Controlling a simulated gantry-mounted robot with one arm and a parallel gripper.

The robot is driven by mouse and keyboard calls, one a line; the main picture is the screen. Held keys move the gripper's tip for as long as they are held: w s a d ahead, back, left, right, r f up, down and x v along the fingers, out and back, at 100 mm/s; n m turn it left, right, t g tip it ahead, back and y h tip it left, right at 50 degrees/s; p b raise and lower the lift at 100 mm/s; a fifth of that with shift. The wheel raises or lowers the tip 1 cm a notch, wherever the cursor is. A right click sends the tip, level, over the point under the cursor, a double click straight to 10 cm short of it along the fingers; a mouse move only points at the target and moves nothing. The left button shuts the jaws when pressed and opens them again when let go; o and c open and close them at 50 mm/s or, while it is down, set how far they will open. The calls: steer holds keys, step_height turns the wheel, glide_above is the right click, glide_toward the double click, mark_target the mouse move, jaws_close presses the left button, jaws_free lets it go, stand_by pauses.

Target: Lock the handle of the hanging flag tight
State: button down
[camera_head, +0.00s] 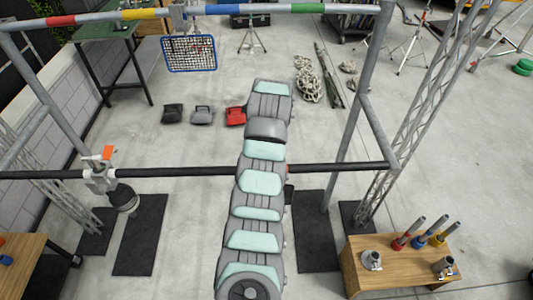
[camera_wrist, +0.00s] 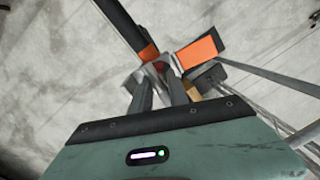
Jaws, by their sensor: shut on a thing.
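The hanging flag is most likely the blue-framed mesh panel (camera_head: 190,53), which hangs from the coloured overhead bar (camera_head: 130,14) by a grey clamp (camera_head: 179,17). My gripper (camera_wrist: 160,78) shows only in the wrist view; the head view does not show its fingers. Its two grey fingers close at a grey metal part with a small red spot (camera_wrist: 160,66), partly hidden by them. An orange block (camera_wrist: 200,51) is just right of the fingertips. A dark bar (camera_wrist: 122,24) with an orange band meets the tips from the upper left. I cannot tell which piece is the handle.
A black crossbar (camera_head: 340,167) spans the frame behind my arm. A grey clamp with an orange piece (camera_head: 101,179) sits on its left part. A wooden table (camera_head: 400,262) with coloured-ringed tubes stands at the lower right. The floor around the middle is mostly open.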

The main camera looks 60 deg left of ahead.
steer(key=shift+w+d+r, duration=0.1)
steer(key=shift+w, duration=0.05)
steer(key=c, duration=1.4)
jaws_free()
steer(key=shift+w+d, duration=0.1)
steer(key=shift+d, duration=0.05)
steer(key=shift+c, duration=0.2)
steer(key=shift+o, duration=1.2)
step_height(320, 180, up, 11)
steer(key=shift+d+p, duration=0.45)
steer(key=shift+f, duration=0.25)
steer(key=shift+c, duration=0.5)
